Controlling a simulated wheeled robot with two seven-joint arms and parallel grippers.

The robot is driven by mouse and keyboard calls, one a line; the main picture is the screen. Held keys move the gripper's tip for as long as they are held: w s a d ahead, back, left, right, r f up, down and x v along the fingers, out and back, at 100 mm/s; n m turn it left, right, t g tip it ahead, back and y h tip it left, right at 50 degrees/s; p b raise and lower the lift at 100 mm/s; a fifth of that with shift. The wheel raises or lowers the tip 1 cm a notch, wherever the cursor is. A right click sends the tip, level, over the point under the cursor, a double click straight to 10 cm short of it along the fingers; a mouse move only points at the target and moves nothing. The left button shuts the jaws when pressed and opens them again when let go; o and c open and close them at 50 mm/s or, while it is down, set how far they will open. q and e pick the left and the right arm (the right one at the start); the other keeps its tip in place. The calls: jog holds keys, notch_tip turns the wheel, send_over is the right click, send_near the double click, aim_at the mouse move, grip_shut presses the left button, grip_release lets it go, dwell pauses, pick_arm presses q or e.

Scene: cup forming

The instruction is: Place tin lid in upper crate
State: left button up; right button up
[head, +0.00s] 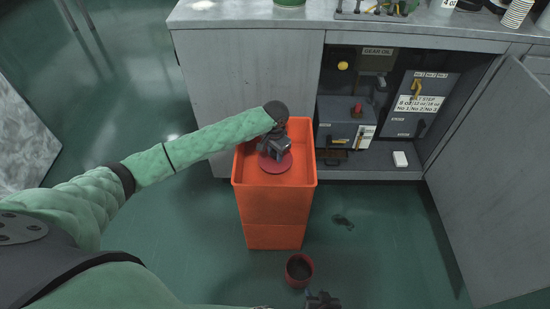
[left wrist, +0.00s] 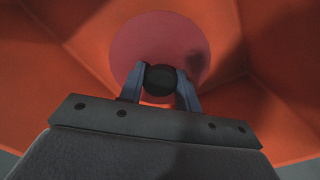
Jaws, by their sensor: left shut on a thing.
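The tin lid (head: 276,170) is a flat pinkish-red disc with a black knob. It is inside the orange upper crate (head: 272,206), and I cannot tell whether it touches the crate's floor. My left gripper (head: 274,152) reaches down into the crate and is shut on the lid's knob. In the left wrist view the lid (left wrist: 160,40) lies beyond the fingers (left wrist: 160,90), with orange crate walls around it. My right gripper (head: 322,298) shows partly at the bottom edge of the head view, and its jaws are unclear.
The upper crate stands on another orange crate (head: 273,238) by the grey cabinet (head: 235,90). An open red tin (head: 299,268) stands on the green floor in front. A cabinet door (head: 500,180) hangs open at the right.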

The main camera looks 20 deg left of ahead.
aim_at(275, 158)
pick_arm(q)
jog(key=shift+f, duration=1.4)
jog(key=shift+f, duration=0.1)
jog(key=o, duration=1)
notch_tip(275, 158, up, 12)
jog(key=shift+r, duration=0.1)
